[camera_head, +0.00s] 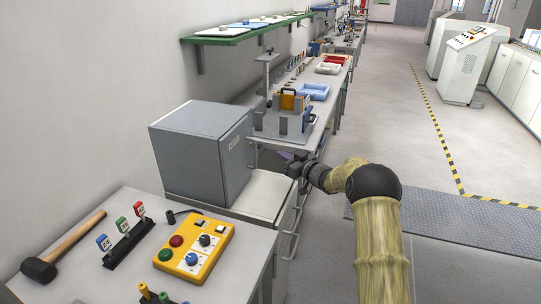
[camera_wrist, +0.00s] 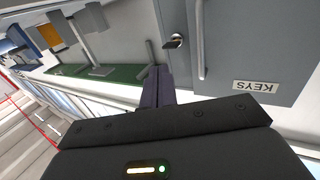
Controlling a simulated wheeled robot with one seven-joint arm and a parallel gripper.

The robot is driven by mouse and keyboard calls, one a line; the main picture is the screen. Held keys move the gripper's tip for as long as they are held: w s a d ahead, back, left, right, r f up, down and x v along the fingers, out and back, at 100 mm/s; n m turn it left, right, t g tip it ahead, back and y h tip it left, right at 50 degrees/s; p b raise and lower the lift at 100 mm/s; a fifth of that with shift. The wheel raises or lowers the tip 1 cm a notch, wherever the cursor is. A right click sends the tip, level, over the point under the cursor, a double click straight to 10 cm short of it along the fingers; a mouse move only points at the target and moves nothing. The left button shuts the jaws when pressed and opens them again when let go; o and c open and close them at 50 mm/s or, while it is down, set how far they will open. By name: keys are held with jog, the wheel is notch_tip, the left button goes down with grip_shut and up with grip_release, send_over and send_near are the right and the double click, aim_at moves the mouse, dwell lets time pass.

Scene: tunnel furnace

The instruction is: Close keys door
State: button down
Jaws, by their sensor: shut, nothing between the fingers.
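The keys door (camera_head: 235,150) is the grey front of a box-shaped cabinet (camera_head: 190,150) on a white counter. It carries a small white label in the head view. In the wrist view the grey door (camera_wrist: 255,50) shows a KEYS label (camera_wrist: 256,87) upside down, a long bar handle (camera_wrist: 200,45) and a key or small latch (camera_wrist: 174,41). I cannot tell whether a narrow gap is left at its edge. My gripper (camera_head: 287,158) is in front of and to the right of the door. Its fingers (camera_wrist: 156,82) are shut and empty, beside the door's edge in the wrist view.
A yellow button box (camera_head: 195,245), a hammer (camera_head: 65,245) and a rack of tagged pegs (camera_head: 127,245) lie on the near bench. Behind the cabinet is a bench with trays and fixtures (camera_head: 290,105). Open floor (camera_head: 400,120) lies to the right.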

jog(key=s+d, duration=0.1)
jog(key=d, duration=0.6)
jog(key=shift+b, duration=0.3)
jog(key=shift+d+r, duration=0.1)
jog(key=shift+d, duration=0.05)
jog(key=s+d+r+m+g+h+p, duration=0.1)
jog(key=s+d+r+m+h+p, duration=0.15)
jog(key=s+r+h, duration=0.35)
jog(key=s+d+r+m+g+h+p, duration=0.1)
jog(key=s+d+m+h+p, duration=0.1)
jog(key=s+m+h+p, duration=0.45)
jog(key=s+g+p, duration=0.2)
jog(key=s+g, duration=0.6)
jog(key=s, duration=2.5)
jog(key=shift+a+f, duration=0.25)
jog(key=shift+f, duration=0.2)
